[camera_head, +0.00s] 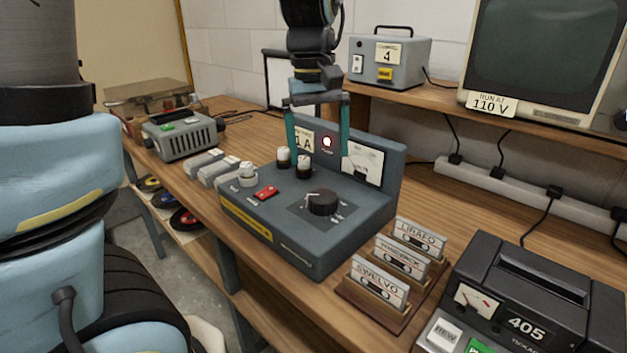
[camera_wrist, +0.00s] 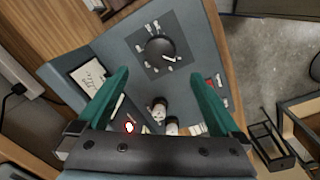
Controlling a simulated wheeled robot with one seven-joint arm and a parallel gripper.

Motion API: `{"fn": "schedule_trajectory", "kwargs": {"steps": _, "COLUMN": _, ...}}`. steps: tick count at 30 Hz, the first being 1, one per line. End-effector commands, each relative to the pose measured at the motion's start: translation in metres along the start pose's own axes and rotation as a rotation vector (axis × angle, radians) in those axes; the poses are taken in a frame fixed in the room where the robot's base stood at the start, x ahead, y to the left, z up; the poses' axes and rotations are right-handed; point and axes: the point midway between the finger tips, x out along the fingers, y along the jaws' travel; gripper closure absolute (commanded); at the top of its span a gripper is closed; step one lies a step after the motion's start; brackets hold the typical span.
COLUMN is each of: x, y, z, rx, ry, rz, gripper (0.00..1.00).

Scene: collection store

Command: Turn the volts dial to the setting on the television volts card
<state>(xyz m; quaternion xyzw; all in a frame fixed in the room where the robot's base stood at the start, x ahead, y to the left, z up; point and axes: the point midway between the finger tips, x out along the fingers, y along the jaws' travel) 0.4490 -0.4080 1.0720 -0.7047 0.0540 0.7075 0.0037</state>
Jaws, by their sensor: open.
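The volts dial (camera_head: 322,202) is a round black knob on the sloping top of a grey-blue power supply (camera_head: 300,245). It also shows in the wrist view (camera_wrist: 160,49), with white marks around it too small to read. The television volts card (camera_head: 487,103) hangs below the television screen at the upper right and reads "RUN AT 110 V". My gripper (camera_head: 317,118) is open and empty, above the rear of the power supply. In the wrist view its two green fingers (camera_wrist: 163,85) point toward the dial without touching it.
The power supply has a lit red lamp (camera_head: 327,142), a meter (camera_head: 362,164), a "1 A" card (camera_head: 304,141), a red switch (camera_head: 265,193) and white-topped posts (camera_head: 284,156). Cassettes (camera_head: 378,283) and a black 405 deck (camera_head: 530,300) stand to the right. A grey box (camera_head: 390,62) sits on the shelf.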

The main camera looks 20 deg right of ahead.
Motion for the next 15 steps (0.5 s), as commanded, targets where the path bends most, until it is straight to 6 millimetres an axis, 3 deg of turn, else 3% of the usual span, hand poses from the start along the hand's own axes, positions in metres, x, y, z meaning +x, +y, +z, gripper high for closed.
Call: {"fn": "schedule_trajectory", "kwargs": {"steps": 15, "x": 0.086, "y": -0.001, "z": 0.000, "rx": 0.000, "ry": -0.002, "rz": -0.002, "gripper": 0.00}}
